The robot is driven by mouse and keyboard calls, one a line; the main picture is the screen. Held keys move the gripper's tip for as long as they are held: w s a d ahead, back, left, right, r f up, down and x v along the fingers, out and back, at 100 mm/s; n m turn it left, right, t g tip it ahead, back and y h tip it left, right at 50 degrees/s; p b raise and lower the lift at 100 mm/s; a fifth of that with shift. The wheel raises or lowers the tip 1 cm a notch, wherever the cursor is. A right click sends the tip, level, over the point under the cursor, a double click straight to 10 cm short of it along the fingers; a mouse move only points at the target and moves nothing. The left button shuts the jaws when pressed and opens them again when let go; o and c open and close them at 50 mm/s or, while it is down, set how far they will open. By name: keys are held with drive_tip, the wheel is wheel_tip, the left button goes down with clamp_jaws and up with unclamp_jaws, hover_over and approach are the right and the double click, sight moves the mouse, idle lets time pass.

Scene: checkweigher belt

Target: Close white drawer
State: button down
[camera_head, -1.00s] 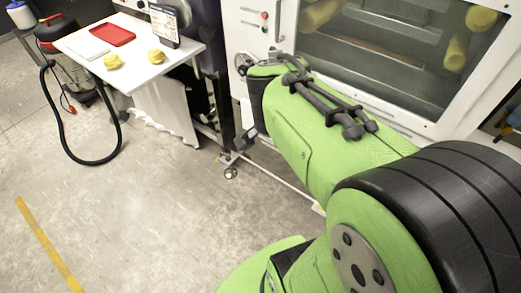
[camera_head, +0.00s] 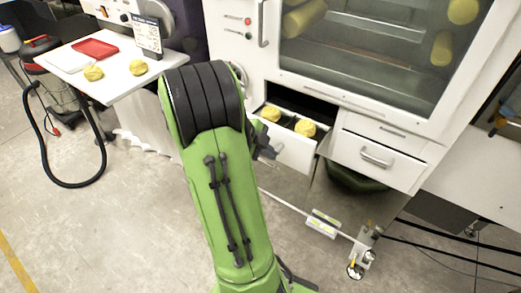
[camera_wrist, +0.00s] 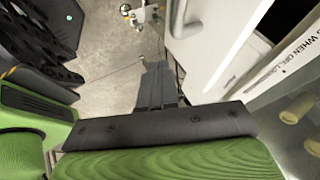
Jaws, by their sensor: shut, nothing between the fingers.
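The white drawer (camera_head: 292,156) stands open under the glass-fronted white cabinet in the head view. Two yellow rounded lumps (camera_head: 305,127) are in it. My arm covers the drawer's left side. In the head view a dark part of my gripper (camera_head: 264,146) shows just left of the drawer front; whether it touches cannot be told. In the wrist view my gripper (camera_wrist: 157,68) is shut and empty, its dark fingers together. White panels (camera_wrist: 212,45) lie to its right there; I cannot tell surely which one is the drawer.
A closed drawer with a handle (camera_head: 377,157) sits right of the open one. A white side table (camera_head: 125,83) with a red tray (camera_head: 95,49) and yellow lumps stands at left, near a vacuum hose (camera_head: 47,165). Floor in front is clear; a caster foot (camera_head: 357,265) stands at lower right.

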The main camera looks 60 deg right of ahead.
sight(293, 157)
drive_tip(key=d+f, duration=0.1)
drive_tip(key=s+d+f, duration=0.1)
drive_tip(key=d, duration=0.1)
drive_tip(key=s+d+f+b, duration=0.1)
drive_tip(key=d, duration=0.1)
drive_tip(key=shift+s+d+f, duration=0.15)
drive_tip(key=shift+s+f, duration=0.1)
drive_tip(key=shift+f, duration=0.15)
drive_tip(key=shift+d, duration=0.3)
drive_tip(key=shift+s+d, duration=0.1)
